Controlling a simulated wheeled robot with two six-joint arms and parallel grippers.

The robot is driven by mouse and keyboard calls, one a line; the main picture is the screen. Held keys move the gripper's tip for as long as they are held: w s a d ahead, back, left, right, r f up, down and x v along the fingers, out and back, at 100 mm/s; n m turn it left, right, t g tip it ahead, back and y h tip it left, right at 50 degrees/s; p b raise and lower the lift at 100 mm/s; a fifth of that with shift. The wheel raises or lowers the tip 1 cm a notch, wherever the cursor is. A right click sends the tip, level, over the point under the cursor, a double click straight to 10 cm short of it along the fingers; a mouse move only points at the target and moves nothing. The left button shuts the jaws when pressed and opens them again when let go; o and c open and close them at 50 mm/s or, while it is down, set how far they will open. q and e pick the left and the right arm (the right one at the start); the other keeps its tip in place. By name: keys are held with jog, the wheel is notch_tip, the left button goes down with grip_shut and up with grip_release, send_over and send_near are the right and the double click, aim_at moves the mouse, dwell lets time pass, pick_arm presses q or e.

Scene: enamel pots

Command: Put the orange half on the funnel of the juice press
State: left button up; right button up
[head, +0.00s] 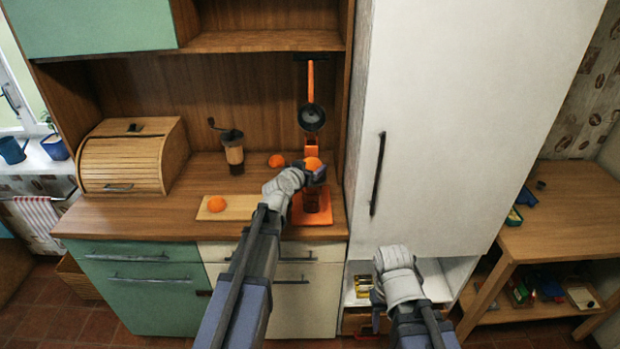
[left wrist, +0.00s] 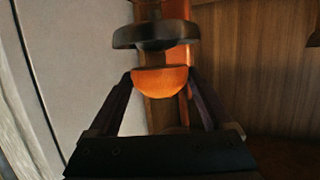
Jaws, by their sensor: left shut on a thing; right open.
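My left gripper (head: 308,170) is shut on an orange half (head: 313,163), which also shows between the fingers in the left wrist view (left wrist: 160,82). Its flat side faces the dark funnel (left wrist: 152,36), with a small gap between them. My right gripper (head: 392,262) is open and empty, low before the white cabinet.
One orange piece (head: 216,204) lies on a cutting board (head: 240,214); another (head: 276,160) lies behind on the counter. A coffee grinder (head: 233,155) and a wooden bread box (head: 133,160) stand left. The tall white cabinet (head: 450,120) bounds the press on the right.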

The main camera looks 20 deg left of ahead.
pick_arm(q)
jog(key=shift+f+b, duration=0.95)
jog(key=shift+f, duration=0.5)
jog(key=shift+f, duration=0.1)
jog(key=o, duration=1.2)
jog(key=shift+c, duration=0.2)
jog(key=shift+r, duration=0.2)
jog(key=p+v, duration=0.3)
jog(key=v, duration=0.9)
jog(key=shift+p, duration=0.3)
